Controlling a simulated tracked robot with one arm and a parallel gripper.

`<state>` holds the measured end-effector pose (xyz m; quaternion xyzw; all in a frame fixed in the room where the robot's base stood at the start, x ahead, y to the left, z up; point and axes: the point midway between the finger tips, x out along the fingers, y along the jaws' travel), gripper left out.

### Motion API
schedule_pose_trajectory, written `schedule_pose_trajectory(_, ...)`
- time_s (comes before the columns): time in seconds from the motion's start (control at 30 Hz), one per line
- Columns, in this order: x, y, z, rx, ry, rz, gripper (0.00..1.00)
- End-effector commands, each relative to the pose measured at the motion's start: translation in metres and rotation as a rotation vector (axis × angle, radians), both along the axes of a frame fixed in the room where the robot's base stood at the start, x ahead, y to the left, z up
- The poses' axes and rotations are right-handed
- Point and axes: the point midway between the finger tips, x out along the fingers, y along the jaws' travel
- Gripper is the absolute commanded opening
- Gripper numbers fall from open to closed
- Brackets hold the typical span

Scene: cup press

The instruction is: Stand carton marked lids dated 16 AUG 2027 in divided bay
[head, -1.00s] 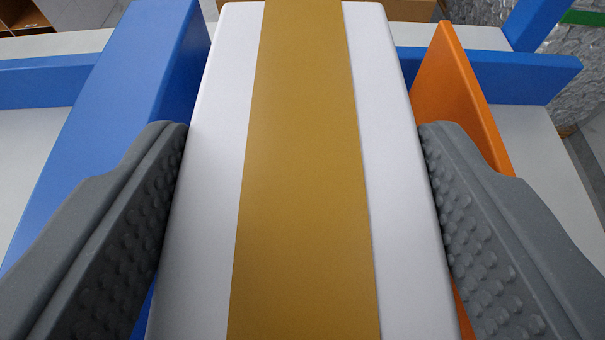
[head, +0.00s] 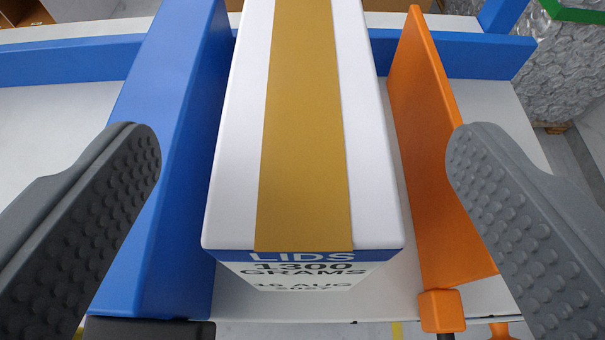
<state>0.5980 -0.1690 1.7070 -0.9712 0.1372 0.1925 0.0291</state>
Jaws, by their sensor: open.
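The white carton (head: 377,170) has a tan tape strip along its top. Its near face reads LIDS, 1300 GRAMS, 16 AUG 2027. It stands in the bay between a blue wall (head: 165,150) on the left and an orange divider (head: 430,150) on the right. A narrow gap shows between the carton and the orange divider. The carton's underside is hidden. My gripper (head: 305,150) is open, its two grey fingers wide apart on either side and clear of the carton. The fingers sit nearer the camera than the carton.
A blue rail (head: 70,60) runs along the back. Pale bare surface (head: 50,130) lies left of the blue wall. An orange block (head: 441,310) is at the divider's near end. A wrapped bundle (head: 570,60) under a green edge stands at the back right.

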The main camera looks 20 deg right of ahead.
Motion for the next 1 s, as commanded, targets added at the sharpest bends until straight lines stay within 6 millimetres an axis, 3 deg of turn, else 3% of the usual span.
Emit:
schedule_pose_trajectory(0.1, -0.025, 0.007, 0.011, 0.000, -0.004, 0.000, 0.82)
schedule_pose_trajectory(0.3, -0.048, 0.013, 0.021, 0.000, -0.001, -0.001, 0.82)
schedule_pose_trajectory(0.73, -0.053, 0.020, 0.024, -0.004, -0.005, 0.011, 0.82)
schedule_pose_trajectory(1.0, -0.057, 0.058, 0.020, -0.023, -0.033, 0.082, 0.82)
